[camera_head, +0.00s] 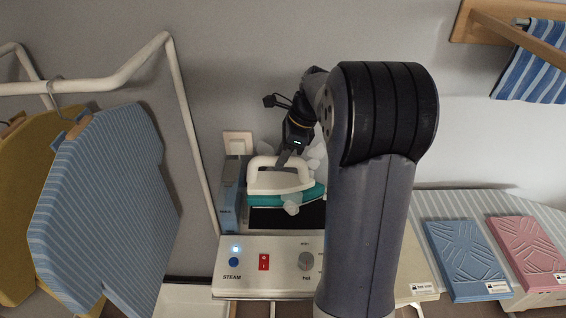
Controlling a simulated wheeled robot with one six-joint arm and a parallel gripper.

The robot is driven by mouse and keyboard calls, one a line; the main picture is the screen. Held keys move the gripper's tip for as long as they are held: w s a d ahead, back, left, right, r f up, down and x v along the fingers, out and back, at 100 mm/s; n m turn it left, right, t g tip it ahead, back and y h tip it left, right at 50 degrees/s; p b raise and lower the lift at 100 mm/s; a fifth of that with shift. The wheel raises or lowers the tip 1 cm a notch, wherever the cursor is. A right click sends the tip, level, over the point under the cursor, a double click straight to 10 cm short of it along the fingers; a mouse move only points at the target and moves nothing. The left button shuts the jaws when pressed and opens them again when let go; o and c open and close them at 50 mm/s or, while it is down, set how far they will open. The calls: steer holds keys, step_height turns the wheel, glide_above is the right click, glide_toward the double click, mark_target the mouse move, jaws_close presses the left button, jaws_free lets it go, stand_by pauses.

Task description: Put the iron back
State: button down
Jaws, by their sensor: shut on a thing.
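A white and teal iron (262,178) is in the middle of the head view, over the dark plate (270,217) behind the control panel. My gripper (284,160) comes down from above and is shut on the white handle of the iron. Pale puffs of steam show around the iron. My arm hides the right side of the dark plate and part of the iron's tip. I cannot tell whether the iron touches the plate.
The steam station's panel (264,263) has a lit blue lamp, a red switch and a knob. A wooden rack (500,28) is at upper right.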

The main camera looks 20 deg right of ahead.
mark_target(276, 186)
steer(key=shift+f+p, duration=0.4)
steer(key=shift+f, duration=2.95)
steer(key=c, duration=1.1)
jaws_free()
steer(key=shift+f, duration=0.1)
steer(key=shift+c, duration=0.2)
steer(key=b+v, duration=0.1)
steer(key=v, duration=1.1)
